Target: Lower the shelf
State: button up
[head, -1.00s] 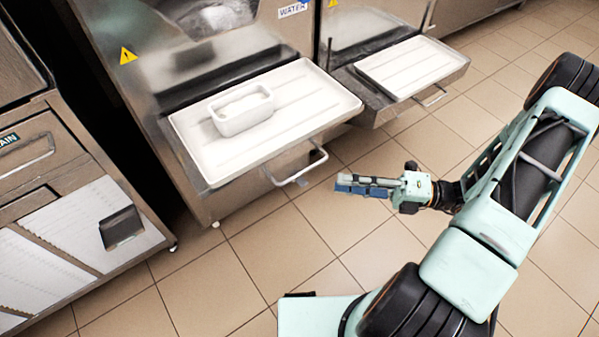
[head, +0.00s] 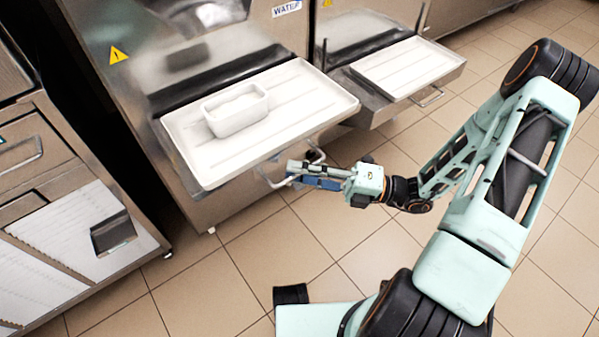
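The white shelf (head: 306,113) with raised ribs juts out level from the front of the left freezer. A bent metal handle (head: 272,182) hangs under its front edge. A white rectangular tub (head: 236,110) stands on the shelf. My gripper (head: 297,175) is at the handle's right part, just below the shelf's front right edge. Its two blue-and-grey fingers point left and look parted. The fingers overlap the handle in the picture. I cannot tell whether they touch it or whether the handle lies between them.
A second freezer with a similar white shelf (head: 410,68) and handle stands to the right. A steel cabinet (head: 60,200) with a drawer handle and white ribbed panels is at the left. The tiled floor (head: 200,285) in front is clear.

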jog(key=shift+c, duration=0.5)
grip_shut()
notch_tip(320, 180, down, 13)
jog(key=b, duration=0.4)
jog(key=shift+r+b, duration=0.2)
jog(key=shift+b, duration=0.1)
jog(key=shift+c, duration=0.6)
grip_release()
jog(key=shift+o, duration=1.1)
jog(key=shift+r, duration=0.1)
